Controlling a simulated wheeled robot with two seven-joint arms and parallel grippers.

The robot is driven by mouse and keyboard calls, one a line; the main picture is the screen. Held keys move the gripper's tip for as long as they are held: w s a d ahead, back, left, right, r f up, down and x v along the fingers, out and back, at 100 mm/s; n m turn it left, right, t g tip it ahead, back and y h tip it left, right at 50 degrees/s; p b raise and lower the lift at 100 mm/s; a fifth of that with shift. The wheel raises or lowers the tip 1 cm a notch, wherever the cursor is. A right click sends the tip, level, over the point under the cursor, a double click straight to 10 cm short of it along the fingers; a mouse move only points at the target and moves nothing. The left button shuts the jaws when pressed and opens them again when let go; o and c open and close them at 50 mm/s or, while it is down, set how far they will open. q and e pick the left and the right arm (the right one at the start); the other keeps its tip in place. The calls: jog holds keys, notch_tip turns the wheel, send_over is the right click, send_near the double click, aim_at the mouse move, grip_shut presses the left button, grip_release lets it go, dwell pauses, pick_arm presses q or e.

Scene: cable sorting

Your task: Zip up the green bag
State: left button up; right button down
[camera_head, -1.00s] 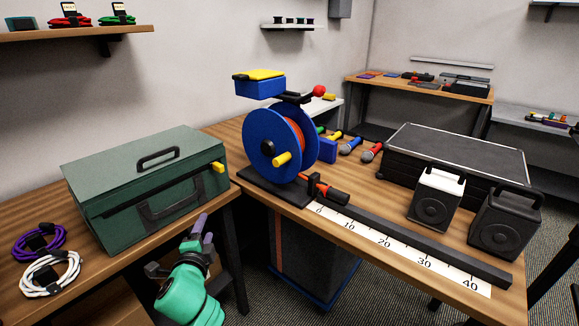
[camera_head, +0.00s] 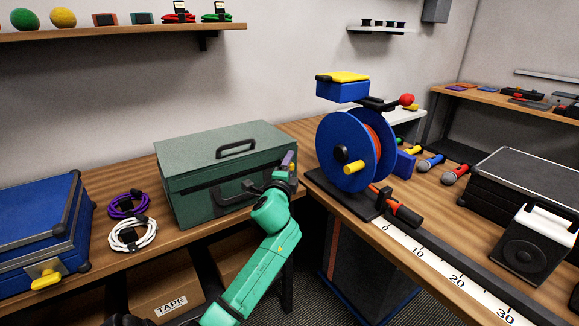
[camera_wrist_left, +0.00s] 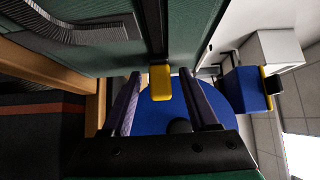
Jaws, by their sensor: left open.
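The green bag (camera_head: 225,140) stands on the wooden bench against the wall, with a black handle on top and another on its front. A dark zip line runs along its front. My left gripper (camera_head: 289,161) is at the bag's right end, open. In the left wrist view the bag (camera_wrist_left: 90,62) fills the upper left, and the yellow zip pull (camera_wrist_left: 160,82) sits between the two parted fingers (camera_wrist_left: 158,98), with gaps on both sides. In the head view the gripper's arm hides the pull. My right gripper is not in view.
A blue cable reel (camera_head: 345,150) stands on the right-hand bench, close to the bag's right end. Purple (camera_head: 127,206) and white (camera_head: 132,235) cable coils lie left of the bag. A blue case (camera_head: 35,215) with a yellow latch is at far left.

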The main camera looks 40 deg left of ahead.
pick_arm(q)
grip_shut()
dwell(1.4)
